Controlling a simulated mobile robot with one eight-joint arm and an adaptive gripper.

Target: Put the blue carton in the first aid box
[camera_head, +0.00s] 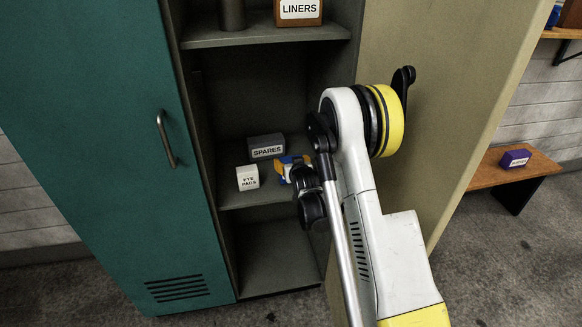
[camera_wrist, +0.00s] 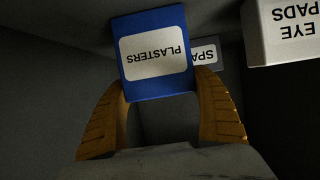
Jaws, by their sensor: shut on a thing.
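The blue carton (camera_wrist: 156,20) has a white label reading PLASTERS, upside down in the wrist view. My gripper (camera_wrist: 160,86) has its orange fingers on either side of the carton's near end and is shut on it. In the head view my gripper (camera_head: 294,164) is inside the open locker, at the middle shelf, just right of the white eye pads box. Only a little of the carton shows there, the rest hidden by fingers and arm. I cannot tell if the carton touches the shelf. I cannot make out a first aid box in either view.
The white EYE PADS box (camera_head: 247,178) and grey SPARES box (camera_head: 266,146) stand close by on the middle shelf (camera_head: 240,197). A LINERS box (camera_head: 298,11) is on the shelf above. Locker doors flank the opening. A bench (camera_head: 500,174) at right holds a small purple box (camera_head: 514,159).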

